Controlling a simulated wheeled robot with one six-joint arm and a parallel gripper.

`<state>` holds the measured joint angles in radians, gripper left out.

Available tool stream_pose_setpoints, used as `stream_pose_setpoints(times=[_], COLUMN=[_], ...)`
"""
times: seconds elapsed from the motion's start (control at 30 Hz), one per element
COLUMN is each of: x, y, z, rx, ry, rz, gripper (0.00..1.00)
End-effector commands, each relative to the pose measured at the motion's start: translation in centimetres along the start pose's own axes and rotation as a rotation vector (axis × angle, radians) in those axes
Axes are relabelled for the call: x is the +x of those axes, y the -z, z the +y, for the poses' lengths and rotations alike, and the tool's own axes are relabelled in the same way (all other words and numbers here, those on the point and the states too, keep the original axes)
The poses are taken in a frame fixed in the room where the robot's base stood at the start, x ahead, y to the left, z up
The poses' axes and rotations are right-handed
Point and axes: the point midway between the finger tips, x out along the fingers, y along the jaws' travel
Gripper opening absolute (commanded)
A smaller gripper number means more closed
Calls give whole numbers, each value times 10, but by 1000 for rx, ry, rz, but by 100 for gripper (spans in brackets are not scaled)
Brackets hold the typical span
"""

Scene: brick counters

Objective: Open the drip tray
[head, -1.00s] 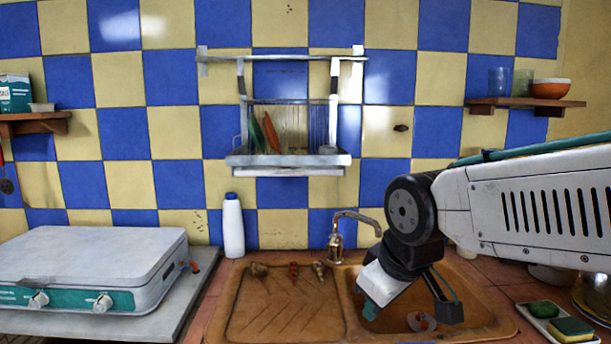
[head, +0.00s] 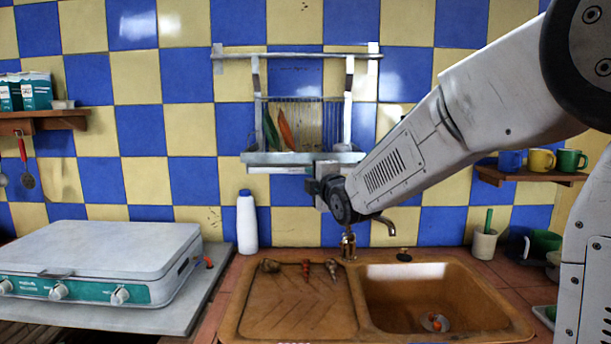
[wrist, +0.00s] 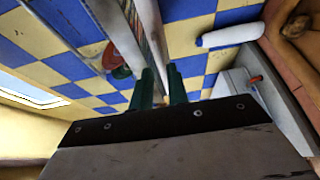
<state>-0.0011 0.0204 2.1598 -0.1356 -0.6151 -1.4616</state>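The drip tray (head: 278,170) is the pale strip under the wall dish rack (head: 300,120); its right part is hidden behind my gripper in the head view. My gripper (head: 322,185) is at the rack's lower front edge, right of centre. In the wrist view, the green fingers of my gripper (wrist: 161,85) stand close together, with the narrow pale edge of the tray (wrist: 156,45) running between them. The gripper looks shut on that edge. The exact contact is small and partly hidden. The tray sits level beneath the rack.
Below are the brown sink (head: 430,300) with its tap (head: 350,235), a white bottle (head: 246,222) and a stove (head: 95,265). Shelves with cups (head: 540,160) and boxes (head: 36,90) flank the rack.

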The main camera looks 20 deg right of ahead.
Motion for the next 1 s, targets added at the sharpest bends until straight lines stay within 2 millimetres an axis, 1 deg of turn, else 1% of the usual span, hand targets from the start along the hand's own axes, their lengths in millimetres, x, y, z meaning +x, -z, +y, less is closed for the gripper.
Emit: stream_pose_setpoints(times=[0.03, 0.1, 0.2, 0.3, 0.6, 0.67, 1.0], x=[10, 20, 31, 38, 40, 40, 40], y=[0, 0, 0, 0, 0, 0, 0], z=[-1, -1, 0, 0, 0, 0, 0], rx=[0, 1, 1, 1, 2, 2, 2], ry=[1, 1, 1, 1, 1, 1, 2], rz=[1, 1, 1, 0, -1, -1, -2], gripper=[16, 16, 16, 16, 16, 0, 0])
